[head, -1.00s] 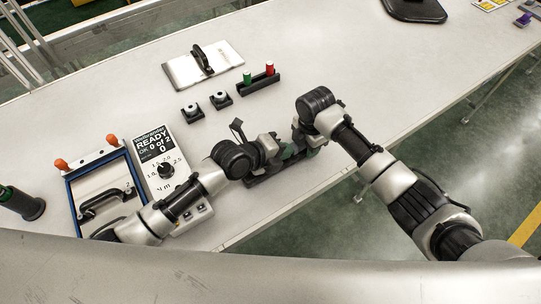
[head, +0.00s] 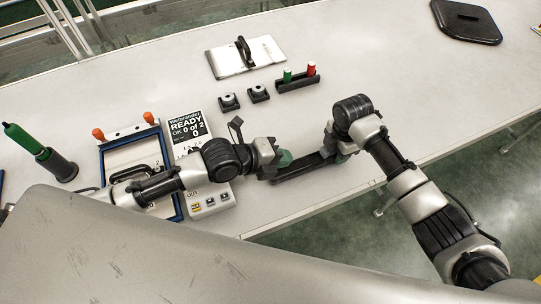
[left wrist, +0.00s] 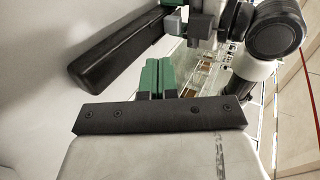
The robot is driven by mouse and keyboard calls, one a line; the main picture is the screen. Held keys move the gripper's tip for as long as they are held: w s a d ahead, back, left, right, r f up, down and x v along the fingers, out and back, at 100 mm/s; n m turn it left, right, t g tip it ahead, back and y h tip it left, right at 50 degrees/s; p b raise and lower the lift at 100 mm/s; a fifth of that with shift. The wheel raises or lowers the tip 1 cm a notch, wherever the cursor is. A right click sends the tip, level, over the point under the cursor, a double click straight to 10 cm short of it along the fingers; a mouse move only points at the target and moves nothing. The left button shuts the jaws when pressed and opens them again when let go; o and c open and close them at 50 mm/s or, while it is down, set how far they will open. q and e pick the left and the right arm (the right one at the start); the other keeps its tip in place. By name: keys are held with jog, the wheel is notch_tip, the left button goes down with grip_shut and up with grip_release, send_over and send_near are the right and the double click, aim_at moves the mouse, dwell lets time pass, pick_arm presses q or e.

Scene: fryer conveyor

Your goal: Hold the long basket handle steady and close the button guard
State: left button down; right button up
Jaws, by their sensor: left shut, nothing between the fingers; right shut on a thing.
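A long black bar (head: 303,170), the only thing here like a long handle, lies near the table's front edge. My right gripper (head: 338,156) is shut on its right end; the left wrist view also shows the bar (left wrist: 115,50). My left gripper (head: 284,158) is shut and empty near the bar's left part; in the left wrist view its green fingers (left wrist: 156,78) are together with a visible gap to the bar. I cannot make out a button guard. A white control box (head: 195,150) with a display and small buttons stands left of my left gripper.
A blue-framed tray (head: 178,200) with orange knobs lies left, partly behind my left arm. A green-handled tool (head: 27,141) stands in a dark holder. Round-topped black blocks (head: 229,101), a holder with green and red pegs (head: 298,84) and a handled plate (head: 227,63) lie further back.

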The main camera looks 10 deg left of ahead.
pick_arm(q)
jog(key=shift+v, duration=1.95)
jog(key=shift+d, duration=0.1)
pick_arm(e)
jog(key=o, duration=1.3)
